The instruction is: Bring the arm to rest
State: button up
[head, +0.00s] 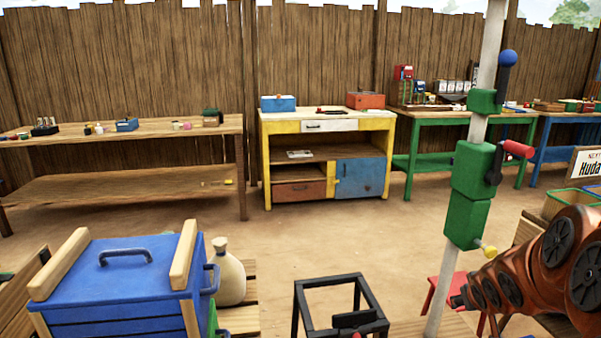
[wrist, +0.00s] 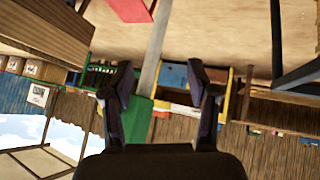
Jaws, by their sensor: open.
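My gripper (wrist: 163,85) shows in the wrist view, with its two dark fingers spread wide apart. Nothing is held between them. The wrist picture is upside down; a pale post with a green block (wrist: 138,118) shows beyond the gap between the fingers. My copper-coloured arm (head: 525,265) is bent at the lower right of the head view. I cannot make out the gripper clearly in the head view.
The pale post (head: 437,297) with green blocks (head: 470,190) stands left of my arm. A black frame (head: 300,310), a red stool (head: 437,284) and a blue lidded chest (head: 115,285) are near. Benches (head: 120,187) line the fence; sandy floor between is clear.

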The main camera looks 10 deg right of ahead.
jog(key=s+a+f+n+g+y, duration=0.15)
jog(key=s+a+g+y, duration=0.55)
jog(key=s+a, duration=2.15)
notch_tip(320, 180, up, 23)
jog(key=s+g+h+p, duration=0.1)
jog(key=g+h+p, duration=0.1)
jog(key=p, duration=1.9)
jog(key=shift+d+f+h, duration=0.2)
jog(key=shift+d+h, duration=0.25)
jog(key=shift+h, duration=0.05)
